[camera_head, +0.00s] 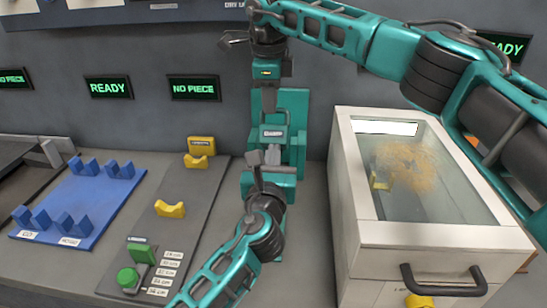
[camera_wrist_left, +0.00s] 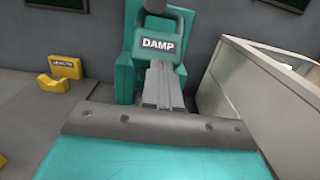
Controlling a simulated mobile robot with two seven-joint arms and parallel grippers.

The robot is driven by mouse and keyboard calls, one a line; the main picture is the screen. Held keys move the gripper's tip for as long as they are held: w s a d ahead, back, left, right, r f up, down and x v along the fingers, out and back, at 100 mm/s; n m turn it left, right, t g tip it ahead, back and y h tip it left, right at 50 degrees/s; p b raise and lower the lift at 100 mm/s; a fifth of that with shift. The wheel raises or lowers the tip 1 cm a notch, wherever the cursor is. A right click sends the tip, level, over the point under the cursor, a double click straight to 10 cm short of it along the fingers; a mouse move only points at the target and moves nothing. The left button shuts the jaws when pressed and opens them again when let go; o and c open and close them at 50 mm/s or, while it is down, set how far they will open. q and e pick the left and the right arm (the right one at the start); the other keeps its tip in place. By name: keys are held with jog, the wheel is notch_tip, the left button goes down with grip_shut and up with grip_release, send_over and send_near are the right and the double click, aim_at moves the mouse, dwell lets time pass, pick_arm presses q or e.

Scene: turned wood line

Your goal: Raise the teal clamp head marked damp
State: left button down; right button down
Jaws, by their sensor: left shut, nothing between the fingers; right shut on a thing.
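The teal clamp head (camera_head: 291,148) stands against the wall in the middle of the head view. In the left wrist view, the clamp head (camera_wrist_left: 128,65) carries a dark label reading DAMP. My right gripper (camera_head: 269,104) comes down from above and is shut at the grey handle on top of the clamp head; its fingertips are partly hidden. My left gripper (camera_head: 257,161) is shut and empty, pointing up just in front of the lower part of the clamp. It also shows in the left wrist view (camera_wrist_left: 161,72), below the label.
A white cabinet (camera_head: 345,190) with a glass top and dark handle stands close on the right. On the left are a grey board with yellow rests (camera_head: 170,209), a green button (camera_head: 128,278) and a blue tray (camera_head: 85,207). Signs on the wall read READY and NO PIECE.

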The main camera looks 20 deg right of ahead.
jog(key=shift+d+f, duration=0.15)
jog(key=shift+f, duration=0.55)
pick_arm(q)
jog(key=shift+w+d+r, duration=0.1)
jog(key=shift+w+r, duration=0.25)
jog(key=shift+r, duration=0.15)
pick_arm(e)
jog(key=c, duration=1.1)
grip_release()
jog(key=shift+f, duration=0.1)
pick_arm(q)
jog(key=shift+w+f, duration=0.15)
pick_arm(e)
jog(key=shift+a, duration=0.2)
jog(key=shift+r, duration=0.2)
pick_arm(q)
jog(key=r+v, duration=0.1)
jog(key=v, duration=1.2)
jog(key=shift+f, duration=0.25)
pick_arm(e)
jog(key=v, duration=1.2)
jog(key=shift+w, duration=0.1)
